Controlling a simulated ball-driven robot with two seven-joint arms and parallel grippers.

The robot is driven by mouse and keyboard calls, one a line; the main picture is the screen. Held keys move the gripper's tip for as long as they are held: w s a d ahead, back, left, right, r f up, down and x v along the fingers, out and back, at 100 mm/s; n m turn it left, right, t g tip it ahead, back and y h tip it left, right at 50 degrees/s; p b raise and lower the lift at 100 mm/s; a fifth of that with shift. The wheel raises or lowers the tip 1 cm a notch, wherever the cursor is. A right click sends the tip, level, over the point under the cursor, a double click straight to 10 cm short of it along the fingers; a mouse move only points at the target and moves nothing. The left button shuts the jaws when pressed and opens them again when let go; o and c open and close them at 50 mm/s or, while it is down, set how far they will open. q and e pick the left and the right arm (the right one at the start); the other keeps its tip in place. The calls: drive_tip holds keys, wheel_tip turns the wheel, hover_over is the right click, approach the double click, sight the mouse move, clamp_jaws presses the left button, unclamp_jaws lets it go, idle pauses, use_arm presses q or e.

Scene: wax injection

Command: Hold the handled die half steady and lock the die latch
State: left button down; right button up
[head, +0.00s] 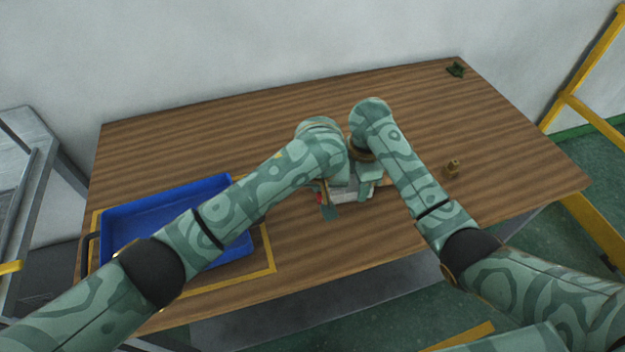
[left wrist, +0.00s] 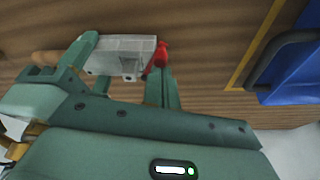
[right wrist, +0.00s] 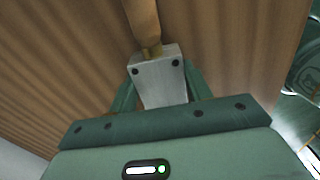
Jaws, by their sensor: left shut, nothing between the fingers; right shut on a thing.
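The die, a grey metal block (head: 349,189), sits on the wooden table below my two arms. It also shows in the left wrist view (left wrist: 120,50), with a red latch (left wrist: 161,54) at its right end. My right gripper (right wrist: 160,88) has its fingers on either side of the block and is shut on it. A tan handle (right wrist: 142,18) projects from the block's far end. My left gripper (left wrist: 163,82) is shut and empty, its fingertips right by the red latch. I cannot tell whether they touch it. My wrists partly hide the die in the head view.
A blue tray (head: 123,216) stands on the table at the left, inside a yellow outline (head: 268,247). The back of the table is clear.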

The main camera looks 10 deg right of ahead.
use_arm(q)
drive_tip(key=shift+s+d+f, duration=0.1)
drive_tip(key=shift+s+d, duration=0.2)
drive_tip(key=shift+d, duration=0.2)
drive_tip(key=shift+w, duration=0.1)
use_arm(e)
drive_tip(key=shift+r, duration=0.1)
use_arm(q)
drive_tip(key=shift+w+d, duration=0.1)
drive_tip(key=shift+w, duration=0.7)
drive_tip(key=shift+r, duration=0.2)
drive_tip(key=v, duration=0.7)
drive_tip(key=shift+r, duration=0.1)
